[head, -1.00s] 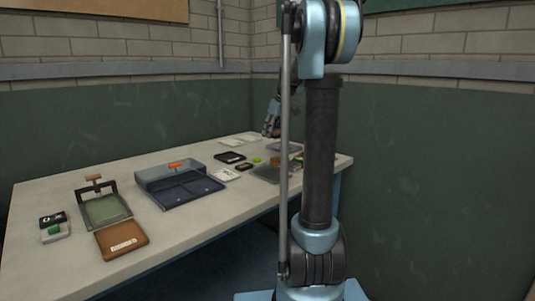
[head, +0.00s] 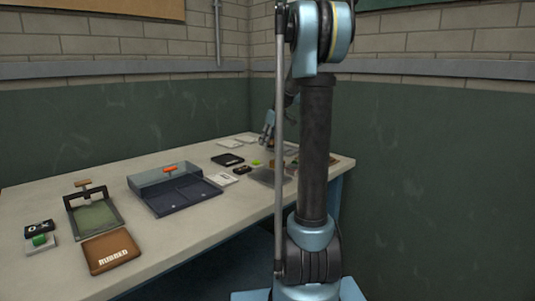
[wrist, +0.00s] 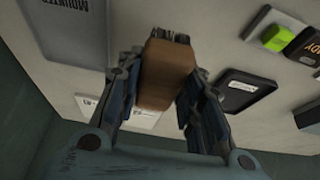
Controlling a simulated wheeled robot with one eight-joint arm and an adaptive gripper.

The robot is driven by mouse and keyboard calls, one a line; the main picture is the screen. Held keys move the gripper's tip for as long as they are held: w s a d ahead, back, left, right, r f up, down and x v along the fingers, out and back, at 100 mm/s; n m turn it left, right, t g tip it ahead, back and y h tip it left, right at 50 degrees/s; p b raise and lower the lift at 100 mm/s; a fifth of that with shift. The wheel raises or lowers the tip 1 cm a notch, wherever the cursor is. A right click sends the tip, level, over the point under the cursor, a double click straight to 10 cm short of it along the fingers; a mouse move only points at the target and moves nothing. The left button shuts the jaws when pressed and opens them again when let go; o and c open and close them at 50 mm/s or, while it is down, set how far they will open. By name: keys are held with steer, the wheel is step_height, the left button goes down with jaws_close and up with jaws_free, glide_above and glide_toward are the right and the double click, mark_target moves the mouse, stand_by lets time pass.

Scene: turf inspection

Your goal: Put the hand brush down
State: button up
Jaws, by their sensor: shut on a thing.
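My gripper (wrist: 164,88) is shut on the hand brush (wrist: 166,78), seen in the wrist view. The brush shows as a brown block with dark bristles at its upper end, between the two blue fingers. The pale table top (wrist: 215,40) lies behind it; whether the brush touches the table I cannot tell. In the head view my gripper (head: 267,132) is small, over the far part of the table (head: 50,263), partly behind my arm. The brush cannot be made out there.
In the wrist view a grey tray marked "MOUNTED" (wrist: 62,45) is at upper left. A black tray (wrist: 240,92) and a green block (wrist: 275,39) are at right. In the head view a hinged dark case (head: 172,192), a framed green screen (head: 95,218) and a brown "RUBBED" tray (head: 111,251) stand nearer.

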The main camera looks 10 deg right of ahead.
mark_target(269, 157)
steer(key=shift+f, duration=2.35)
steer(key=shift+s, duration=0.1)
steer(key=shift+f, duration=0.3)
steer(key=shift+s+f, duration=0.25)
steer(key=o, duration=1)
steer(key=shift+o, duration=1)
steer(key=shift+w+f, duration=0.25)
steer(key=shift+f, duration=0.05)
steer(key=shift+r, duration=0.15)
steer(key=shift+r, duration=0.15)
